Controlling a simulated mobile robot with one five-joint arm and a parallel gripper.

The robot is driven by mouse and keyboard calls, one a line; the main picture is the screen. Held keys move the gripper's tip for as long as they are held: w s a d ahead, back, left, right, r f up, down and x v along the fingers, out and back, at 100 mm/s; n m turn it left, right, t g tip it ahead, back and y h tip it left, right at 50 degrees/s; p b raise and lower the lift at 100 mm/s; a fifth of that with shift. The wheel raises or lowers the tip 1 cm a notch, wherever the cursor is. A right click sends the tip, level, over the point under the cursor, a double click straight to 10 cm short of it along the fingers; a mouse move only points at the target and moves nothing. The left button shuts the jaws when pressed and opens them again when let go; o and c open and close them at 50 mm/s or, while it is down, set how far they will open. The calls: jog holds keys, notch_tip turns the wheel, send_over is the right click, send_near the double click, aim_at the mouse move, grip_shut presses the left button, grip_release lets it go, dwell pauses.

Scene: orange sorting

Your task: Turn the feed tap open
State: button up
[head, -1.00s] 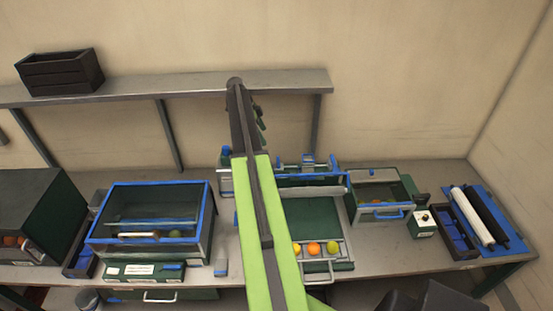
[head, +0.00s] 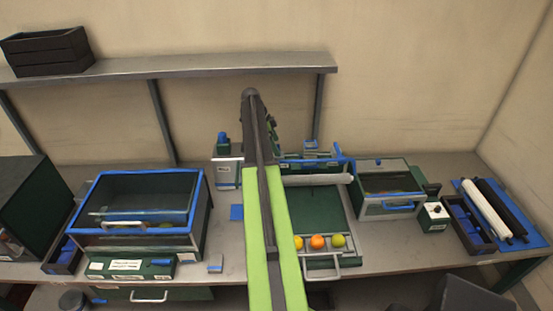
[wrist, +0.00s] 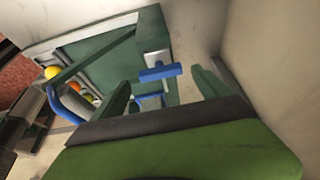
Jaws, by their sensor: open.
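A blue T-shaped handle (wrist: 160,73), which looks like the feed tap, sits on a grey block at the end of the green feeder in the wrist view. In the head view a blue handle (head: 311,145) on a grey block shows at the feeder's back; I take it for the same tap. My gripper (wrist: 163,92) is open and empty, its two green fingers spread on either side of the handle's line of sight. I cannot tell how far off the handle is. In the head view my gripper (head: 270,122) is mostly hidden behind my arm.
Yellow, orange and green fruits (head: 317,242) lie at the feeder's front. A blue-framed case (head: 203,205) stands left and a smaller glass-topped bin (head: 388,211) right. A shelf (head: 200,66) runs along the wall above. A blue curved bar (wrist: 66,106) is near my left finger.

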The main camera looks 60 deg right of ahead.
jog(key=b+x, duration=0.1)
jog(key=x, duration=0.1)
jog(key=shift+s+d+f, duration=0.15)
jog(key=shift+f, duration=0.25)
jog(key=shift+r, duration=0.1)
